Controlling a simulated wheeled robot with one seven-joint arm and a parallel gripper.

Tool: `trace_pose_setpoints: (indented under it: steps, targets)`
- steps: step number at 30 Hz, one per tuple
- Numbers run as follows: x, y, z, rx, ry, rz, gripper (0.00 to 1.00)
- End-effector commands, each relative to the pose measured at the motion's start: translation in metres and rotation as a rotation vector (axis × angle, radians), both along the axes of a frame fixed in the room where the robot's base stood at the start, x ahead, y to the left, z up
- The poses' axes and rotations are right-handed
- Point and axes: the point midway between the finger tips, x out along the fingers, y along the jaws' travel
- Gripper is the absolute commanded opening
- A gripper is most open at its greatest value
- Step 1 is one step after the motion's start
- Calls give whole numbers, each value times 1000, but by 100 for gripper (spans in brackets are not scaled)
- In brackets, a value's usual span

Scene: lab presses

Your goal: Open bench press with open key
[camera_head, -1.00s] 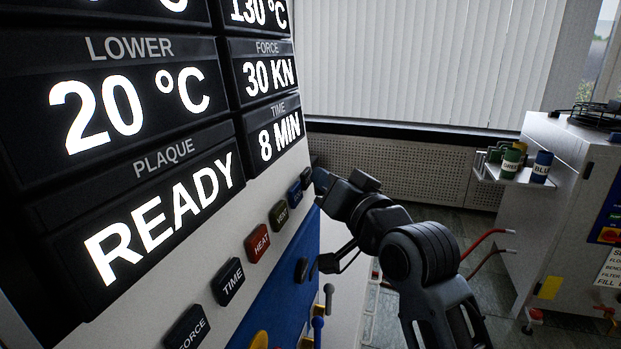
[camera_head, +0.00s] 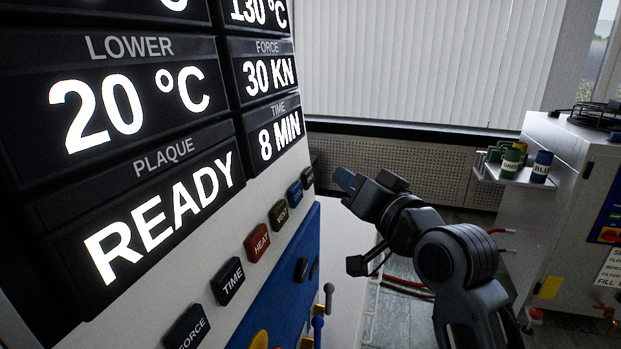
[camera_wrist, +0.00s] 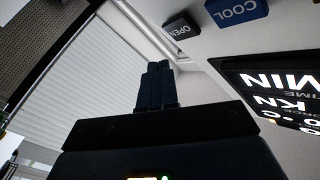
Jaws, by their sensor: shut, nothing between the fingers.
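The bench press (camera_head: 90,318) fills the left of the head view, with lit displays reading LOWER 20 °C, PLAQUE READY, 30 KN and 8 MIN. The dark open key (camera_head: 308,178) is at the far end of its slanted row of keys. In the wrist view the open key (camera_wrist: 181,29) shows upside down, above and right of the fingertips. My gripper (camera_head: 345,180) is to the right of the open key, with a visible gap between them. Its fingers are shut together and empty, as the wrist view also shows (camera_wrist: 157,68).
Small levers (camera_head: 318,325) stick out below. A white machine (camera_head: 570,220) stands at right, with a shelf of cans (camera_head: 542,166).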

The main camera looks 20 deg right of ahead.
Motion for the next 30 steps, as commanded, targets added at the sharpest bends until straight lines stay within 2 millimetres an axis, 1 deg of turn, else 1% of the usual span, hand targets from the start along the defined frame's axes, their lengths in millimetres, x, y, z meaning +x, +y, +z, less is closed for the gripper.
trace_pose_setpoints:
  steps: [6,10,30]
  targets:
    - [-11,-17,2,0,0,-2,0]
    - [-14,-22,4,-2,-2,-1,0]
    - [-16,-22,2,-1,0,-1,0]
